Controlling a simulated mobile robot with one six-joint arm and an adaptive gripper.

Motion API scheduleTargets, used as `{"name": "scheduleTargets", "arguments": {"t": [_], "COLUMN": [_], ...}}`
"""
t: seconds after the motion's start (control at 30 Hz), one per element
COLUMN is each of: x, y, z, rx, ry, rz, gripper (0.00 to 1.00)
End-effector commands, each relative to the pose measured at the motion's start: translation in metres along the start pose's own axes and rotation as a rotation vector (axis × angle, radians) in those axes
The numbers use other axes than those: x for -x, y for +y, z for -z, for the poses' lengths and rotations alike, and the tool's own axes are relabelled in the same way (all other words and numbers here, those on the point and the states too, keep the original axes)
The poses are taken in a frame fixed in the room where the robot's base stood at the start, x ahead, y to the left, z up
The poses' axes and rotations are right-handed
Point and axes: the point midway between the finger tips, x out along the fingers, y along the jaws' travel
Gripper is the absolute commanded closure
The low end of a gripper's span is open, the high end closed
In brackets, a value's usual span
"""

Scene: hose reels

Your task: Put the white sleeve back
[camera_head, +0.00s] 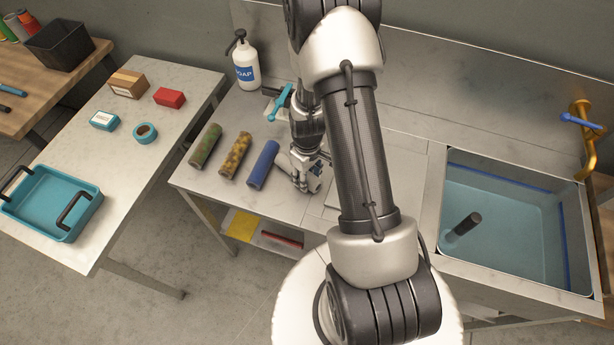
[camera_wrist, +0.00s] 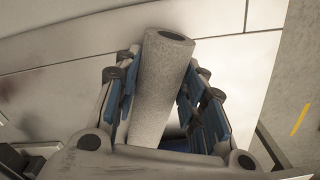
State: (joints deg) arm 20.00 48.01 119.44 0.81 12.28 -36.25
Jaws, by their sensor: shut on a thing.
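The white sleeve (camera_wrist: 158,85), a speckled pale roll with a dark core at its end, stands between the blue-padded fingers in the wrist view. My gripper (camera_wrist: 160,105) is shut on it. In the head view my gripper (camera_head: 307,178) is low over the metal counter, just right of the blue sleeve (camera_head: 263,165). The white sleeve is hard to make out there behind my gripper. I cannot tell whether it touches the counter. The mottled yellow sleeve (camera_head: 236,156) and the green sleeve (camera_head: 206,146) lie in a row left of the blue one.
A soap bottle (camera_head: 246,62) and a teal-handled tap (camera_head: 281,102) stand behind the row. A water-filled sink (camera_head: 505,215) with a dark upright pipe is at right. A side table at left holds a teal tray (camera_head: 52,203), small boxes and a tape roll (camera_head: 145,133).

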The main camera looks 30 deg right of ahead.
Motion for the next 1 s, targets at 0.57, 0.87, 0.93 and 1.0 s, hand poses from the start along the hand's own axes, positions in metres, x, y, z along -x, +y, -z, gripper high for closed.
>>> {"name": "scheduleTargets", "arguments": {"t": [0.57,0.87,0.93,1.0], "x": [-0.0017,-0.0017,-0.0009,0.0022], "y": [0.0002,0.0001,0.0001,0.0002], "z": [0.0002,0.0002,0.0002,0.0002], "rx": [0.0,0.0,0.0,0.0], "ry": [0.0,0.0,0.0,0.0], "rz": [0.0,0.0,0.0,0.0], "gripper": [0.47,0.43,0.43,0.43]}}
